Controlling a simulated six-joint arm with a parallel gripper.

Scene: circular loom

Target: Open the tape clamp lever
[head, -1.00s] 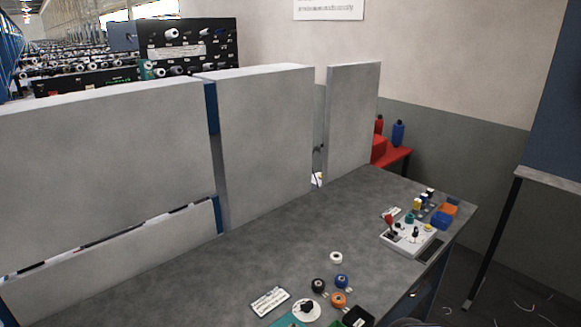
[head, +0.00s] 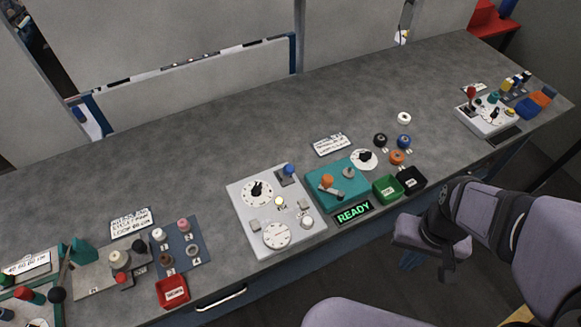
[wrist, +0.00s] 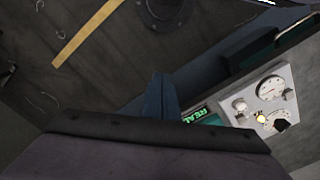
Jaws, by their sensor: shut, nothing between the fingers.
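No part is plainly marked as the tape clamp lever. A teal plate (head: 340,196) in the middle of the bench carries a short grey lever (head: 331,193) with an orange knob (head: 326,181). Among other levers, a red-knobbed one (head: 471,93) stands on the far-right unit, and a black-knobbed one (head: 57,294) at the far left. My gripper (head: 411,258) hangs in front of the bench edge, below the bench top, apart from every lever. In the wrist view its dark blue fingers (wrist: 163,93) are together and empty.
The rear bench top (head: 230,125) is clear. Floor shows in the wrist view.

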